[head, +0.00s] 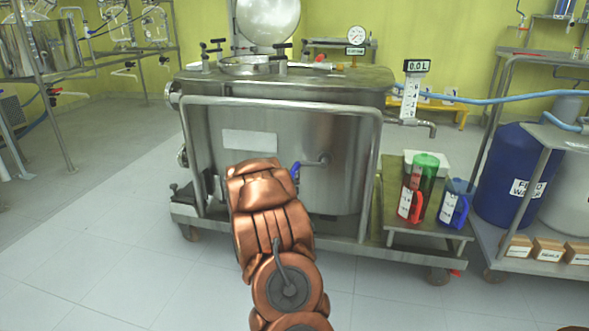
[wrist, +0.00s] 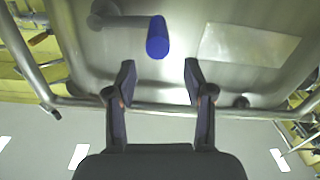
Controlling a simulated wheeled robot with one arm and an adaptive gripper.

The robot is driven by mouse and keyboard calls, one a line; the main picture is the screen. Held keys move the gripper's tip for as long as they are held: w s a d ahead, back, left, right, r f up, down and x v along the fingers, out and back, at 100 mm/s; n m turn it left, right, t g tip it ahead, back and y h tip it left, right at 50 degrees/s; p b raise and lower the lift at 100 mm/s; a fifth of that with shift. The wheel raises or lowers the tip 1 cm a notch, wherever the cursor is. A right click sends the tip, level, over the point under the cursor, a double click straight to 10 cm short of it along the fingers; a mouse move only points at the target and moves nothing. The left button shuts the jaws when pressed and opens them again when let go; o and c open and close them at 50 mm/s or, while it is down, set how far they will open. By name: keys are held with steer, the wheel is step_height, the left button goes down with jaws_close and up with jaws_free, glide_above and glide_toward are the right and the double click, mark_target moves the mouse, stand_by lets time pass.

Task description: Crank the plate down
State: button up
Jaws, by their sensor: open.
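A steel vessel (head: 275,125) stands on a wheeled frame ahead of me. On its front is a crank with a grey arm (head: 313,163) and a blue grip (head: 295,171), which points left of its hub in the head view. In the wrist view the blue grip (wrist: 157,37) and its grey arm (wrist: 125,22) lie just beyond my fingertips. My gripper (wrist: 158,80) is open and empty, its fingers lined up on either side of the grip but apart from it. My copper arm hides the gripper in the head view. I cannot tell which part is the plate.
A steel rail (head: 275,104) frames the vessel's front. A round lid (head: 268,20) stands raised on top. To the right, a low side shelf (head: 400,226) holds red, green and blue containers, beside a blue drum (head: 510,185). The floor at left is clear.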

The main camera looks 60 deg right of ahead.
mark_target(294, 167)
steer(key=shift+d+f+b, duration=0.15)
steer(key=shift+d+b, duration=0.2)
steer(key=shift+d, duration=0.45)
steer(key=shift+b+x, duration=1)
steer(key=shift+x, duration=2.2)
steer(key=shift+w, duration=0.1)
jaws_close()
steer(key=c, duration=1)
jaws_free()
steer(key=o, duration=1)
steer(key=shift+a, duration=0.1)
steer(key=v, duration=1.2)
